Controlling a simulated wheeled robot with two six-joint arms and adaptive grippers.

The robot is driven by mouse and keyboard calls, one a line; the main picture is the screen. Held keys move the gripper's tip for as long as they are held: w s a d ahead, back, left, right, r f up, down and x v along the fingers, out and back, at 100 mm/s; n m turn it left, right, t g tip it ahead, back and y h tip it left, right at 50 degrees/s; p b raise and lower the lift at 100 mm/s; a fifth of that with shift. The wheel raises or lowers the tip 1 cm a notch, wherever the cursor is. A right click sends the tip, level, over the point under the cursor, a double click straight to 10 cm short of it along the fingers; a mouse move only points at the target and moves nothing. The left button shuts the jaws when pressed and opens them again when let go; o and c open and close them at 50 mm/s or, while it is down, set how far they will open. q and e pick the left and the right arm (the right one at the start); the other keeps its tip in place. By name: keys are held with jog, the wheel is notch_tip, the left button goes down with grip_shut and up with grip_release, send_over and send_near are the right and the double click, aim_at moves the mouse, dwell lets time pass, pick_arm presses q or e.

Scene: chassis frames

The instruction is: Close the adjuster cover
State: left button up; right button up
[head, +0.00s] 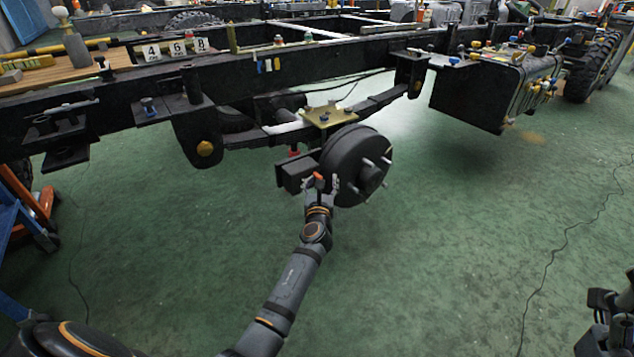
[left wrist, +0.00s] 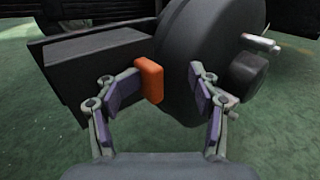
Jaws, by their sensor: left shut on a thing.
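The orange adjuster cover (head: 319,181) is a small block beside the dark brake drum (head: 357,165), at the end of a black box (head: 295,174). In the left wrist view the orange cover (left wrist: 149,79) stands upright between the black box (left wrist: 95,65) and the drum (left wrist: 200,50). My left gripper (head: 321,184) is at the cover, shut on it, with its fingers still well apart. In the left wrist view my left gripper (left wrist: 160,92) has its left finger close to the cover and its right finger in front of the drum. The exact contact is hard to see. My right gripper (head: 608,312) is partly in view at the lower right edge; its jaws are unclear.
The long black chassis frame (head: 330,68) crosses above the drum, with a brass-coloured plate (head: 329,115) over the axle. A dark tank (head: 492,92) hangs at the right. A blue and orange stand (head: 25,225) is at the left. The green floor (head: 450,250) in front is clear.

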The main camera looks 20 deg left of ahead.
pick_arm(q)
jog(key=shift+d, duration=0.25)
jog(key=v, duration=0.7)
jog(key=shift+s, duration=0.3)
